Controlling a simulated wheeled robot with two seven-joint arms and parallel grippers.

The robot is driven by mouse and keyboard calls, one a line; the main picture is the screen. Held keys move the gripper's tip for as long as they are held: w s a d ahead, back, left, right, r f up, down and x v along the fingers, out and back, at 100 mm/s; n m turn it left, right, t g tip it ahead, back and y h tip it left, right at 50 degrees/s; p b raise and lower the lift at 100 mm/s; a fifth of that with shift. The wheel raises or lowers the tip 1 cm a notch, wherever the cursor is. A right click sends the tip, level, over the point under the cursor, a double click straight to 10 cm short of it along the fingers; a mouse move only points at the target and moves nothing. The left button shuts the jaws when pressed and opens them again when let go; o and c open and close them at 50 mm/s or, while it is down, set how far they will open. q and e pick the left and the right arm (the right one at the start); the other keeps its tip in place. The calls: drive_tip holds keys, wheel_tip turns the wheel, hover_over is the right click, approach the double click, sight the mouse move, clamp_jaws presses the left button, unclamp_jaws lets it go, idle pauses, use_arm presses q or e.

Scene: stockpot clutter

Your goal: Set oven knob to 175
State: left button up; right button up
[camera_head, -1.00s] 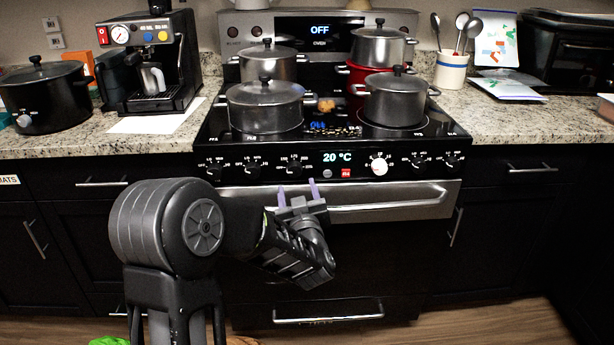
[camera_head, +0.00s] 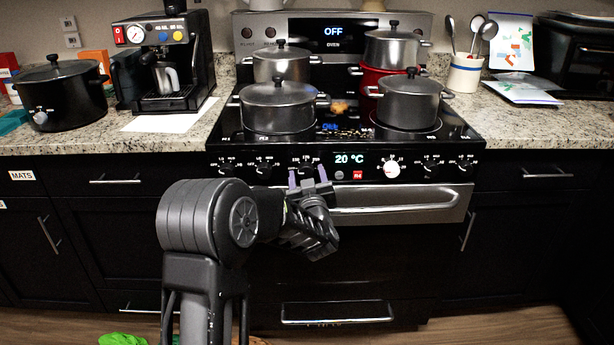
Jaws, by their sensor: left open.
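The stove's front panel carries a row of dark knobs, a display (camera_head: 349,159) reading 20 °C and a white knob (camera_head: 391,169) to its right. A dark knob with numbers around it (camera_head: 307,165) is just left of the display. My left gripper (camera_head: 307,177) is open, its two purple fingertips pointing up at the panel, one at each side of that numbered knob's lower part. I cannot tell whether they touch it. The small markings are too blurred to read surely. The upper display (camera_head: 333,31) shows OFF above the word OVEN. My right gripper is not in view.
The oven door handle (camera_head: 400,207) runs just below the panel, close to my left gripper. Several steel pots, such as the front left one (camera_head: 277,108), stand on the cooktop. A coffee machine (camera_head: 165,65) and a black pot (camera_head: 60,97) stand on the left counter.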

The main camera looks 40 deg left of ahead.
use_arm(q)
drive_tip(key=shift+w+a, duration=0.1)
drive_tip(key=shift+c, duration=0.6)
clamp_jaws()
